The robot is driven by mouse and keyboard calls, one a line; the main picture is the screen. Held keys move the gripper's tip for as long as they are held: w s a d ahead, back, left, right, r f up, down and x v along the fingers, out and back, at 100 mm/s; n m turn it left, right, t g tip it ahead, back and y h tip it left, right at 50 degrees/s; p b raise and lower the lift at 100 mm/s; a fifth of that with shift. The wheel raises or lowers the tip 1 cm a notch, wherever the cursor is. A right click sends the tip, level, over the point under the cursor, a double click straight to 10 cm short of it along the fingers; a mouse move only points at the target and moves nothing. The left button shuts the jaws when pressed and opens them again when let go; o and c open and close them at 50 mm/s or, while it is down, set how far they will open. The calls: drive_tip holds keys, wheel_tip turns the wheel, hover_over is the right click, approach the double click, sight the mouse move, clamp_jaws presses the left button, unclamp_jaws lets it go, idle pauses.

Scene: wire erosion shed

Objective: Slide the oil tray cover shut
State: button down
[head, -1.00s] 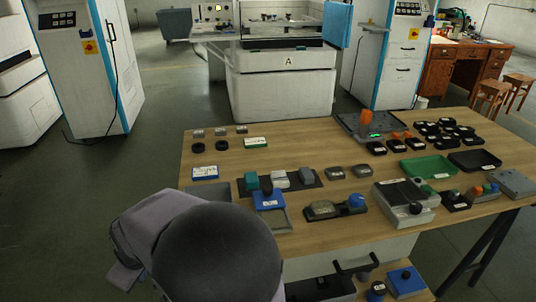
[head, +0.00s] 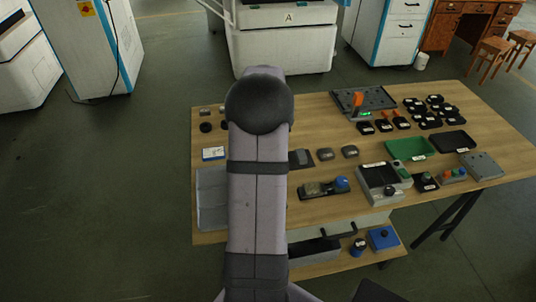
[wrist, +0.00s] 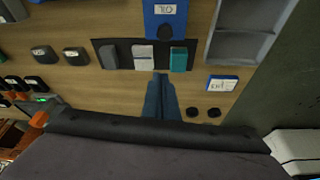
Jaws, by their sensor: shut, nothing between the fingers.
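The blue cover (wrist: 165,14) carries a white OIL label and a dark knob. It shows at the top edge of the wrist view, and the frame cuts off the rest, so I cannot tell there how far open the tray is. In the head view my arm hides the cover and the tray. My gripper (wrist: 160,77) is shut and empty in the wrist view. Its fingertips are just below the black mat in that picture, apart from the cover, with the mat between them. My gripper is hidden behind my arm in the head view.
The black mat (wrist: 122,60) bears grey, white and teal blocks. A grey compartment tray (wrist: 212,50) lies beside the cover; it also shows in the head view (head: 211,210). A blue-edged label card (wrist: 222,84) and two black discs lie nearby. A green tray (head: 408,148) stands farther right.

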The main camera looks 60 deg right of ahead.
drive_tip(key=shift+d+f, duration=0.15)
drive_tip(key=p+x, duration=0.2)
drive_tip(key=x, duration=0.8)
drive_tip(key=shift+p, duration=0.3)
drive_tip(key=shift+s+a+r+p, duration=0.15)
drive_tip(key=shift+s+a+p, duration=0.2)
drive_tip(key=shift+s+a, duration=0.15)
drive_tip(key=shift+s+a+r+p, duration=0.2)
drive_tip(key=shift+s+a+p, duration=0.15)
drive_tip(key=shift+a, duration=0.3)
drive_tip(key=shift+s+a+f, duration=0.15)
drive_tip(key=shift+s+a, duration=0.25)
drive_tip(key=shift+a, duration=0.1)
